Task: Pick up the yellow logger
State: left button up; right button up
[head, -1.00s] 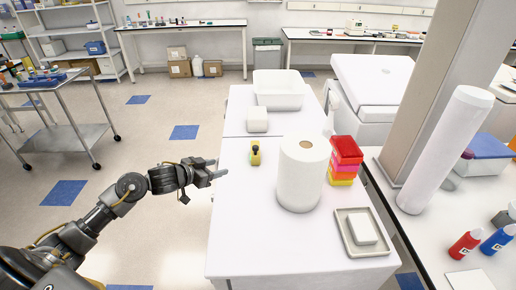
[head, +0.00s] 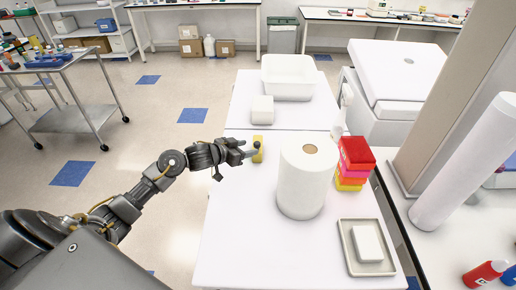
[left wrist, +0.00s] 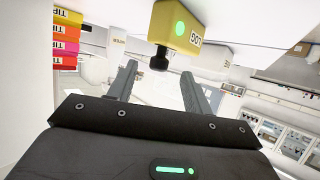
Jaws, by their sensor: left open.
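The yellow logger (head: 258,143) stands on the white table, left of the paper roll. In the left wrist view the logger (left wrist: 178,24) shows a green light, dark lettering and a black knob. My left gripper (head: 251,149) is right at the logger in the head view and covers part of it. In the left wrist view my left gripper (left wrist: 160,84) has its fingers apart, with the knob between or just beyond them. Nothing is held. My right gripper does not show.
A large white roll (head: 302,180) stands close right of the logger, with stacked coloured boxes (head: 354,163) beyond it. A white box (head: 262,108) and a white bin (head: 288,78) stand behind. A tray (head: 345,258) lies front right. The table's front left is clear.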

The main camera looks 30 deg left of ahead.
aim_at(257, 145)
pick_arm(q)
jog(key=shift+w+d+f, duration=0.1)
jog(key=shift+w+f, duration=0.05)
jog(key=shift+w, duration=0.15)
jog(key=shift+w+d+p, duration=0.15)
jog(key=shift+w+p, duration=0.15)
jog(key=shift+w, duration=0.1)
jog(key=x, duration=0.4)
jog(key=shift+f+p, duration=0.15)
jog(key=shift+p, duration=0.2)
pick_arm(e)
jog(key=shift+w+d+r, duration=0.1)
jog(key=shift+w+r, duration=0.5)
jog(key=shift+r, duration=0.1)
pick_arm(q)
jog(key=shift+c, duration=1.4)
grip_shut()
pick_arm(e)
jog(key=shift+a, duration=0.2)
